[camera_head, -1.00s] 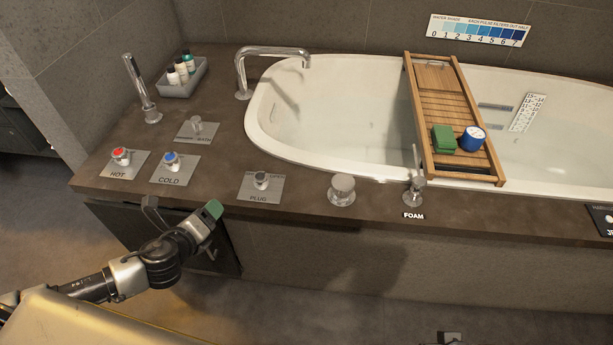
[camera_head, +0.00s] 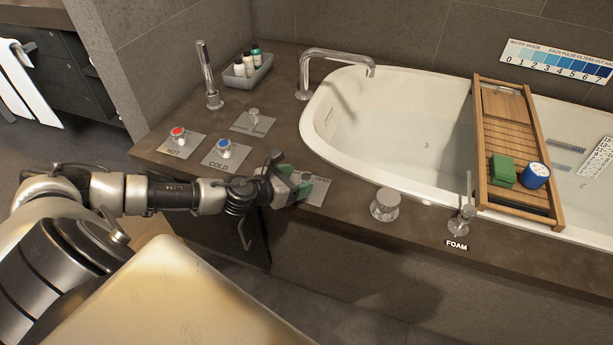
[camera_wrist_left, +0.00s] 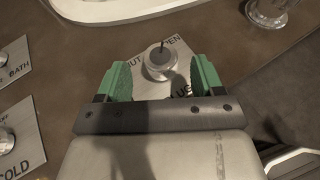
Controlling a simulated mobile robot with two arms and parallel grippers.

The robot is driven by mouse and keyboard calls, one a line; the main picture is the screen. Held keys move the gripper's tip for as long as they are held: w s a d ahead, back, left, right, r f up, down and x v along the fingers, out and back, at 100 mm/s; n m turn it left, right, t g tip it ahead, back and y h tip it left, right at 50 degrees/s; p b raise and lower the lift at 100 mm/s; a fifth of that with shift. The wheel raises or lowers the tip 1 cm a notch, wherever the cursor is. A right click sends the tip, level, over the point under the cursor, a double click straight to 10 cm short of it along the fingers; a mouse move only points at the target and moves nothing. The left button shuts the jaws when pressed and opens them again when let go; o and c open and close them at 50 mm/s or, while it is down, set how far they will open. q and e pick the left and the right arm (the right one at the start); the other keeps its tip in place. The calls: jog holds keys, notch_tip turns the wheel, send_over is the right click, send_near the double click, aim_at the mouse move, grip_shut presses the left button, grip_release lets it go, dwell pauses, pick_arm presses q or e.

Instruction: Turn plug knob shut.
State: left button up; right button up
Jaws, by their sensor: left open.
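The plug knob (camera_wrist_left: 159,62) is a round metal knob on a square metal plate (camera_wrist_left: 181,47) in the left wrist view. Partly covered lettering reads "UT" on the left, "EN" on the right and "PLUG" below. A thin dark mark on the knob points up, roughly between the two labels. My left gripper (camera_wrist_left: 161,78) is open, its green fingers on either side of the knob; I cannot tell whether they touch it. In the head view my left gripper (camera_head: 304,187) covers the knob, and only part of the plug plate (camera_head: 319,194) shows. My right gripper is not in view.
Hot (camera_head: 178,136) and cold (camera_head: 224,148) knobs and a bath selector (camera_head: 254,117) are left of the gripper. A round metal knob (camera_head: 385,204) and the foam lever (camera_head: 463,217) are to its right. The tub rim (camera_head: 350,171) lies behind.

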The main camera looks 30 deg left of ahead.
aim_at(304, 178)
pick_arm(q)
jog(key=shift+x, duration=1.25)
jog(key=shift+w+d+f, duration=0.1)
jog(key=shift+w+d, duration=0.05)
jog(key=shift+w, duration=0.2)
jog(key=shift+w+f, duration=0.15)
jog(key=shift+w, duration=0.1)
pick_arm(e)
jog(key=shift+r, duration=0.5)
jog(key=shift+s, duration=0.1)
